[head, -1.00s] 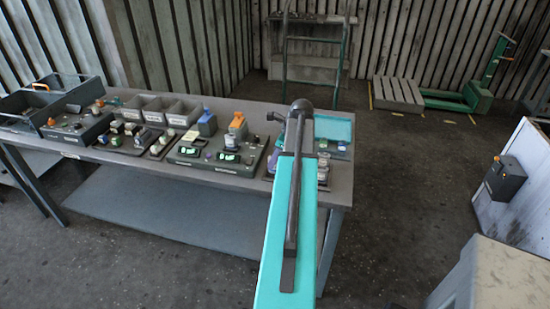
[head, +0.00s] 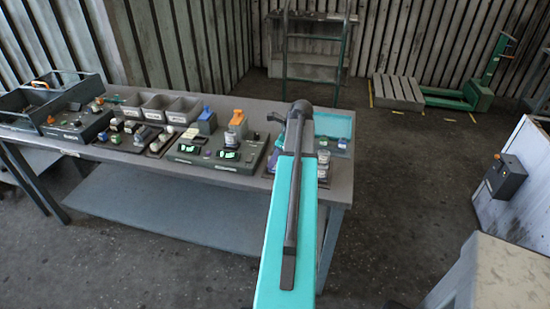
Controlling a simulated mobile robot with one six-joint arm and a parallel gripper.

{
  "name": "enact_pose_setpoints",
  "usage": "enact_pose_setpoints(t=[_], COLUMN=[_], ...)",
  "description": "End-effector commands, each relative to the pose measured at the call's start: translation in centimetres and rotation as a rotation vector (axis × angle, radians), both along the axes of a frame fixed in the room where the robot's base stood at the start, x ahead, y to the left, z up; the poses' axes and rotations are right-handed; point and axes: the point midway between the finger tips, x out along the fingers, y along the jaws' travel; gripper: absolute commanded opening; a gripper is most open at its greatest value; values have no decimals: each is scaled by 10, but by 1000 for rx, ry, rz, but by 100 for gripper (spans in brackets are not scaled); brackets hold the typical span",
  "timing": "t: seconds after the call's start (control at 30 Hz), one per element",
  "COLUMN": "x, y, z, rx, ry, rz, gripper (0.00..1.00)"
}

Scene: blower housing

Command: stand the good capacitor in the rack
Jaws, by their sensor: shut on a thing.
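My arm reaches forward over the right end of the workbench (head: 258,187). Its links cover my gripper, so I see neither the jaws nor what is between them. Several small pale and dark cylinders (head: 323,158) stand close to the right of the arm on a dark base that the arm partly hides; this may be the rack. Other small parts (head: 116,124) stand on dark trays to the left. I cannot tell which piece is the good capacitor. A small purple patch (head: 273,160) shows just left of the arm.
A dark panel (head: 215,160) with green displays lies mid-bench. A teal tray (head: 334,124) is at the back right. Bare floor lies right of the bench.

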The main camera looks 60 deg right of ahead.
Motion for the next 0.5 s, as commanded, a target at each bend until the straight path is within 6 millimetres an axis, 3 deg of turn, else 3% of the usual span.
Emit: enact_pose_setpoints(t=[0.03,0.07,0.17,0.5], x=[0,0,0,0], y=[0,0,0,0], z=[-1,0,0,0], rx=[0,0,0,0], ry=[0,0,0,0], rz=[0,0,0,0], gripper=[9,29,46,46])
